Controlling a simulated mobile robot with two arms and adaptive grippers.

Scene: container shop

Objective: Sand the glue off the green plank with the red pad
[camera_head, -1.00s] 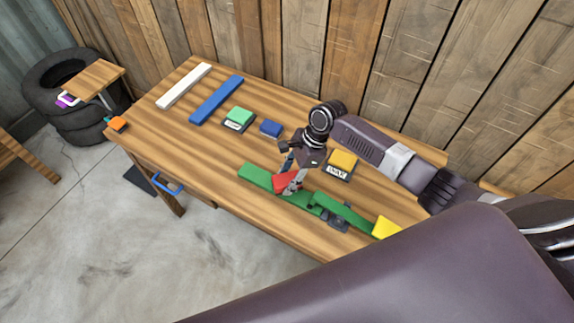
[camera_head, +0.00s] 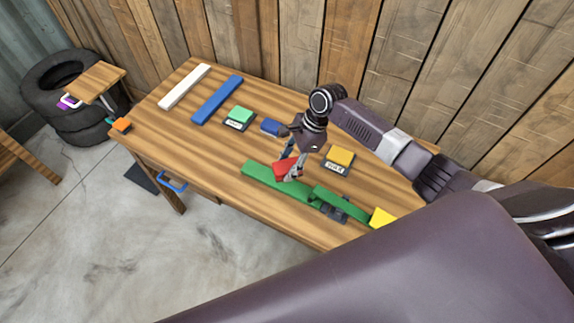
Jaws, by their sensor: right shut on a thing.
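The green plank (camera_head: 265,178) lies along the front part of the wooden table. Its right part passes beside a dark clamp-like piece (camera_head: 334,213), and a yellow piece (camera_head: 381,217) sits at its right end. My right gripper (camera_head: 290,170) is shut on the red pad (camera_head: 284,168). The pad is tilted and is over the plank's back edge; I cannot tell whether it touches the plank. I cannot make out any glue on the plank. My left gripper is not in view.
On the table (camera_head: 190,135) lie a white plank (camera_head: 185,87), a blue plank (camera_head: 217,100), a green block on a labelled holder (camera_head: 240,115), a blue block (camera_head: 270,127) and a yellow block on a labelled holder (camera_head: 341,157). A wooden wall stands behind. Tires (camera_head: 62,85) stand at left.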

